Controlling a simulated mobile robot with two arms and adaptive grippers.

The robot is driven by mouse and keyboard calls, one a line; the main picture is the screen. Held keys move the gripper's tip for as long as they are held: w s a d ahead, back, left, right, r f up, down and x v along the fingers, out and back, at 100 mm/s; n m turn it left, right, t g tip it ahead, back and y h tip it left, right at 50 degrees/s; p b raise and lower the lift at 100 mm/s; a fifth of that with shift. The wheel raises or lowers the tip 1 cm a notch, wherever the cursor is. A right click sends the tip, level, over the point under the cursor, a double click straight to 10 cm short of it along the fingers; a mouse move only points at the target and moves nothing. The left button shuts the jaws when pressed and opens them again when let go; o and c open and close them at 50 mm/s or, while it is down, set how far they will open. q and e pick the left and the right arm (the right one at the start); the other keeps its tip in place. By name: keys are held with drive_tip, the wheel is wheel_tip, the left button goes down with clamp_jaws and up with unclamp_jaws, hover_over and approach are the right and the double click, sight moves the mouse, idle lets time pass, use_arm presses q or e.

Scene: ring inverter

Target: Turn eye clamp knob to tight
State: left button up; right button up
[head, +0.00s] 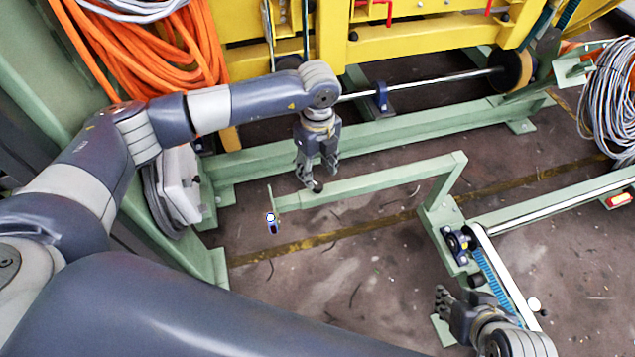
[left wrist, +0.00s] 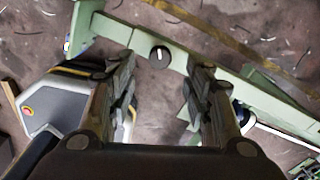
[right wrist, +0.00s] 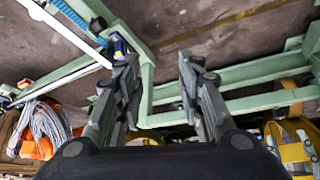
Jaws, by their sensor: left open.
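The knob is small, round and black with a white mark, and sits on a pale green beam. In the left wrist view the knob (left wrist: 159,56) lies ahead of and between my open fingers, its white mark running nearly up and down the picture. In the head view the knob (head: 318,187) shows just below the fingertips of my left gripper (head: 317,174), which points down, open and empty. I cannot tell how large the gap is. My right gripper (head: 452,308) is low at the right; in the right wrist view its fingers (right wrist: 158,64) are apart and empty.
The green beam (head: 375,186) runs right to an upright frame with a blue chain (head: 490,273). A yellow frame (head: 420,38) stands behind, with a silver shaft (head: 435,84). Orange cable (head: 165,60) hangs at left, grey cable (head: 612,100) at right. Floor around the beam is open.

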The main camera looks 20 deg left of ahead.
sight(318, 185)
use_arm(q)
wheel_tip(318, 185, down, 5)
drive_tip(key=shift+r+b, duration=0.1)
drive_tip(key=shift+b, duration=0.4)
drive_tip(key=shift+f, duration=0.5)
use_arm(e)
drive_tip(key=w+a+r+t+y, duration=0.1)
drive_tip(key=w+a+r+t, duration=0.1)
drive_tip(key=w, duration=0.4)
drive_tip(key=shift+w+r+t, duration=0.25)
drive_tip(key=shift+r+t, duration=0.65)
use_arm(q)
drive_tip(key=shift+c, duration=0.5)
use_arm(e)
drive_tip(key=shift+a, duration=0.1)
use_arm(q)
drive_tip(key=c, duration=1)
